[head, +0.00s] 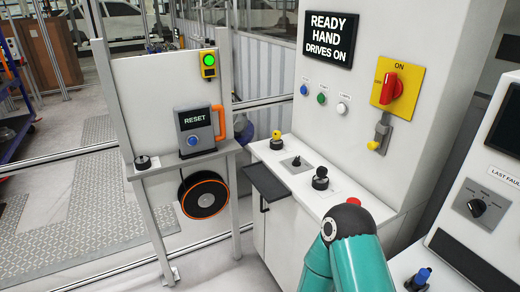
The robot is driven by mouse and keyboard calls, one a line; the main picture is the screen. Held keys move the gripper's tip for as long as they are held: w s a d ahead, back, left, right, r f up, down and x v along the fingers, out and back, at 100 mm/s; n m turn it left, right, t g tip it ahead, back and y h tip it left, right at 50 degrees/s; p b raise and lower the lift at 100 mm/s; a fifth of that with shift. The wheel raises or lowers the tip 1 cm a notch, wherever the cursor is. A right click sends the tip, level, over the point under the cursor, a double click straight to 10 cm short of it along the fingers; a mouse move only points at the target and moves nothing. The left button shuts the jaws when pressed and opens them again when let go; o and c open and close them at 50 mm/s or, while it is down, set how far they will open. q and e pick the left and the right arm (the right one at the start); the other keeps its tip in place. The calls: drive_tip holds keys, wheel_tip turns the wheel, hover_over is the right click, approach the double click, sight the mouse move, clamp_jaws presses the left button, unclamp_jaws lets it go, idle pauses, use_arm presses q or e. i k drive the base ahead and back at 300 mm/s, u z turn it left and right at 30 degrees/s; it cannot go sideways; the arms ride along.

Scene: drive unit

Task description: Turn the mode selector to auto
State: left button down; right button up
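A black rotary selector knob (477,208) sits on a grey plate on the right-hand panel; the small lettering around it is too blurred to read. I take it as the likely mode selector, but cannot confirm this. The dark display (329,37) reads "READY HAND DRIVES ON". A teal arm link of mine with a black joint rises from the bottom, in front of the console. Neither of my grippers is in view.
The console (285,180) carries a yellow-topped control, a small lever and a black knob (320,178). A red handle (391,88) on a yellow plate marked ON is above. A RESET box (195,130) stands on the left shelf. A blue-topped knob (421,277) is lower right.

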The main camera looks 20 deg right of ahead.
sight(296, 164)
drive_tip(key=z, duration=0.05)
drive_tip(key=i, duration=0.95)
drive_tip(key=z, duration=0.65)
